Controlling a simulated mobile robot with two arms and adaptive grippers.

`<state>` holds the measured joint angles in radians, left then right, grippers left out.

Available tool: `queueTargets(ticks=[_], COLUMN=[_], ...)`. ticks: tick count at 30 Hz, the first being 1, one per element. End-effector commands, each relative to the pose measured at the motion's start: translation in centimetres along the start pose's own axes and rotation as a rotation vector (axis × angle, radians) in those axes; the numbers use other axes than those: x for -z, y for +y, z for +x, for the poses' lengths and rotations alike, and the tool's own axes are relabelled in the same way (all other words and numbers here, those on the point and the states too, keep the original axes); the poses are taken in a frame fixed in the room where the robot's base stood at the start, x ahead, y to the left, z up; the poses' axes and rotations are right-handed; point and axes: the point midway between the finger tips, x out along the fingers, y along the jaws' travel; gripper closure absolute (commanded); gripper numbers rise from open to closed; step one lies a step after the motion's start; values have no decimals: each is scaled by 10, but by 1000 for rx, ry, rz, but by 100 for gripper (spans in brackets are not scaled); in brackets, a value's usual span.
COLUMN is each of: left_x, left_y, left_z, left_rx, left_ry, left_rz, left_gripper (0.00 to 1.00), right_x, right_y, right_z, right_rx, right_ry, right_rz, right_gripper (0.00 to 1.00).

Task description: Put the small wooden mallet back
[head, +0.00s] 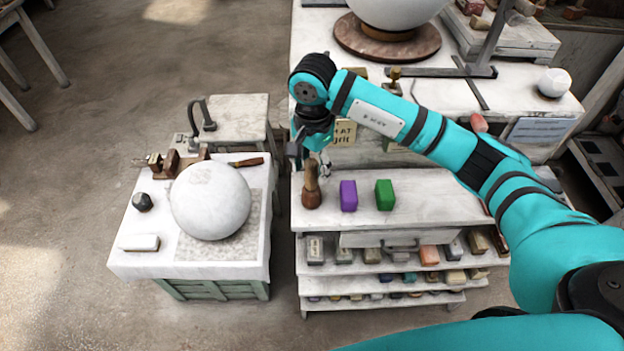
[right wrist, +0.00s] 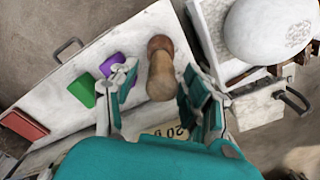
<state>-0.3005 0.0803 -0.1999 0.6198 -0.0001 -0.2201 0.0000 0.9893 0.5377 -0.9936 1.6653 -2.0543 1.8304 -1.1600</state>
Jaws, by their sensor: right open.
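The small wooden mallet (head: 311,186) stands upright on the white ledge (head: 430,207) in the head view, its reddish-brown head down and its paler handle up. My right gripper (head: 312,160) is above it, pointing down, with its fingers near the handle top. In the right wrist view the mallet (right wrist: 161,72) shows between the spread fingers of my right gripper (right wrist: 163,88), with gaps visible on both sides. The gripper is open and holds nothing. My left gripper is not in view.
A purple block (head: 348,196) and a green block (head: 384,195) stand right of the mallet. A yellowish sign (head: 345,132) is just behind. Left across a gap, a low table holds a large white sphere (head: 211,200). Shelves with small blocks lie below the ledge.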

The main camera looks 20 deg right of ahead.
Motion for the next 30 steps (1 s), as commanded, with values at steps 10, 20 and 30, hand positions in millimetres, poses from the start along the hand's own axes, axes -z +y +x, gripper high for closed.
queueTargets(ticks=[10,20,30], left_x=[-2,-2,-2], left_y=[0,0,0], left_z=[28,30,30], left_rx=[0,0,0], left_ry=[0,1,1], left_rz=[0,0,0], left_gripper=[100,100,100], right_x=[0,0,0], right_y=[-1,0,0], right_z=[-63,-77,-76], right_rx=[2,-1,0], right_ry=[1,0,0], right_rz=[1,0,0], right_gripper=[52,52,52])
